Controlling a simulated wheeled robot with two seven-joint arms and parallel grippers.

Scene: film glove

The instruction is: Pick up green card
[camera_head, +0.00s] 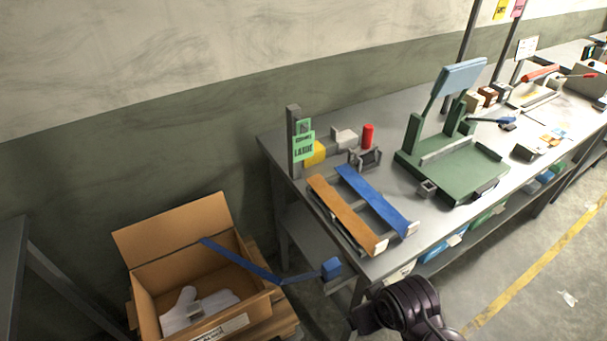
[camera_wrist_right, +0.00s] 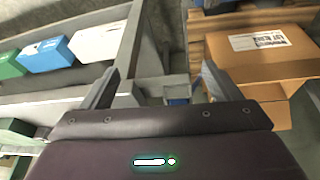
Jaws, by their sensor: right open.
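The green card (camera_head: 304,142) with dark lettering hangs on a grey post (camera_head: 293,142) at the left end of the workbench, above the tabletop. It is not visible in the right wrist view. My right gripper (camera_wrist_right: 158,82) is open, its two fingers apart with nothing held between them. In the head view, my dark right arm shows at the bottom, in front of the bench and well apart from the card. My left gripper is in neither view.
A cardboard box (camera_head: 190,227) with white gloves (camera_head: 200,305) stands left of the bench. Orange (camera_head: 345,213) and blue (camera_head: 373,199) strips lie on the bench near the post. A green fixture (camera_head: 455,170) stands farther right.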

